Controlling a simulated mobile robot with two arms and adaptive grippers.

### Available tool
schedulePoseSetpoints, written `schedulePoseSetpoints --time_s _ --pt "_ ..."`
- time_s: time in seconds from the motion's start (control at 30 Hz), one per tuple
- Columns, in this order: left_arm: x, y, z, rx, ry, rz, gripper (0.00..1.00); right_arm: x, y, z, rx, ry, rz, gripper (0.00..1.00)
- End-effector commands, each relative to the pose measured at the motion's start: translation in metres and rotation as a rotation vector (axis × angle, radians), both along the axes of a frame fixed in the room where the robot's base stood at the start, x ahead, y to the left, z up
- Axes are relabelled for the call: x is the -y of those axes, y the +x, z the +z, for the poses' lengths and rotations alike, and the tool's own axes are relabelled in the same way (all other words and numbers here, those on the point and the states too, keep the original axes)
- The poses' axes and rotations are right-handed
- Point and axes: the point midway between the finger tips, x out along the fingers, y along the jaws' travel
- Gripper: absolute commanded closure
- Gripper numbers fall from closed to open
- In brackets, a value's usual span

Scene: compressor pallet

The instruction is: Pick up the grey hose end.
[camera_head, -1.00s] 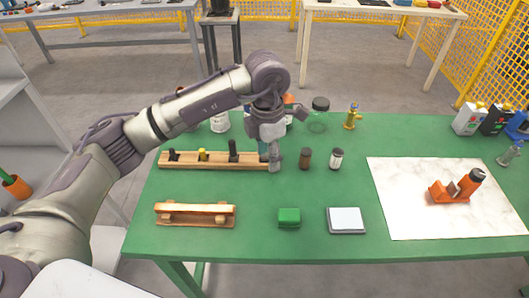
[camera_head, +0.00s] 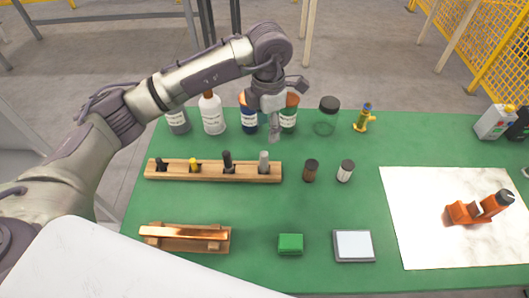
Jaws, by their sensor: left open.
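The grey hose end (camera_head: 264,160) stands upright at the right end of a wooden rack (camera_head: 214,175). A tall black piece (camera_head: 227,161), a yellow piece (camera_head: 194,165) and a short black piece (camera_head: 161,164) stand in the same rack, to its left. My left gripper (camera_head: 273,133) is open and points down. In the picture it is just above and slightly right of the grey hose end, apart from it, with nothing seen between its fingers. How far above the table it hangs is hard to tell. My right gripper is not in view.
Bottles, including a white one (camera_head: 212,114), stand behind the rack. A clear jar (camera_head: 327,117) and a yellow fitting (camera_head: 364,120) stand further right. Two small vials (camera_head: 311,170) (camera_head: 346,171) are right of the rack. A copper bar holder (camera_head: 186,238), green block (camera_head: 290,244) and scale (camera_head: 353,246) lie in front.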

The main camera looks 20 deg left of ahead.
Motion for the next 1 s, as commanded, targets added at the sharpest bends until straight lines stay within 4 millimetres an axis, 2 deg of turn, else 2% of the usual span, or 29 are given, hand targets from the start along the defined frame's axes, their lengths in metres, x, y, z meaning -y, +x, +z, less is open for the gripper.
schedulePoseSetpoints --time_s 0.2,0.37,0.57,0.73,0.83,1.0 --pt "-0.001 -0.002 -0.042 -0.008 0.001 0.0 0.46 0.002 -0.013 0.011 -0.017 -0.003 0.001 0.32" --pt "-0.001 -0.001 -0.066 -0.003 0.0 0.001 0.46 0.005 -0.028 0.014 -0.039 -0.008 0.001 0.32" --pt "-0.002 -0.002 -0.079 -0.003 0.0 -0.001 0.46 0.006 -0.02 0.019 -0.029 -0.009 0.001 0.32" --pt "-0.009 -0.004 -0.102 -0.007 0.002 0.001 0.46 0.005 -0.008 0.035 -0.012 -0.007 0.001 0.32" --pt "-0.008 -0.003 -0.117 -0.005 0.001 0.0 0.46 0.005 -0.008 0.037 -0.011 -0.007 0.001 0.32" --pt "-0.009 -0.002 -0.127 -0.001 0.001 -0.001 0.46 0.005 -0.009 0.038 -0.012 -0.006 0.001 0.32"
